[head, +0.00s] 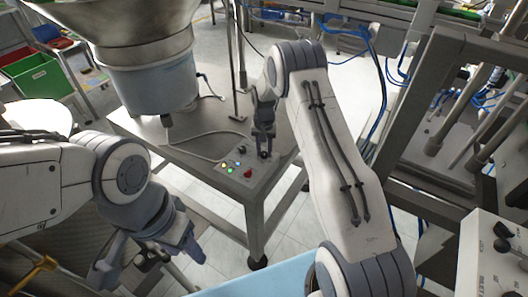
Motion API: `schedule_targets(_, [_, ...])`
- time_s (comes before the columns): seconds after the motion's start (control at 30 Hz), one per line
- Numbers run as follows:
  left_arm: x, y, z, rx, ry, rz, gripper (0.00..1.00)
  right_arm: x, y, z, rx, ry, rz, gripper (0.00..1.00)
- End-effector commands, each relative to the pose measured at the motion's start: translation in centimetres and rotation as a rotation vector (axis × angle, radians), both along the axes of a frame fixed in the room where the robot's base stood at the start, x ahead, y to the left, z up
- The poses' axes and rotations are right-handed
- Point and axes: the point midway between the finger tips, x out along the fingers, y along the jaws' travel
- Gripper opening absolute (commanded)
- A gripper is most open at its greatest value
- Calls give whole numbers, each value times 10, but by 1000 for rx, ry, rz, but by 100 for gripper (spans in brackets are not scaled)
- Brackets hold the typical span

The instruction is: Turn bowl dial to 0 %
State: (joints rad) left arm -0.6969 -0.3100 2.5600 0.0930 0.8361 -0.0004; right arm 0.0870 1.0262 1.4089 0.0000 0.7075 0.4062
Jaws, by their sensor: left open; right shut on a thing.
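A small black dial (264,155) is at the panel's right side. My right gripper (263,148) reaches down from above and is shut on the dial, hiding most of it. The dial's marks and pointer are too small to read. The bowl feeder (150,80) stands on the table to the left. My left gripper (150,258) is open and empty in the lower left, well apart from the panel.
A grey cable (195,152) runs over the table (185,130) beside the panel. A metal frame (425,110) stands to the right. Another box with black knobs (497,255) is at the lower right. A green bin (38,77) is at the far left.

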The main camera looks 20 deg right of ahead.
Motion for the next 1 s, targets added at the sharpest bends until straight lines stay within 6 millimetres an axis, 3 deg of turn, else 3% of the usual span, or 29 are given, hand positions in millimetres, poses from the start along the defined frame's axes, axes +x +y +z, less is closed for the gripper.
schedule_targets(1.0, [0, 0, -14, 0, 0, 0, 50, 2, 0, 1, -3, -5, 966, 0])
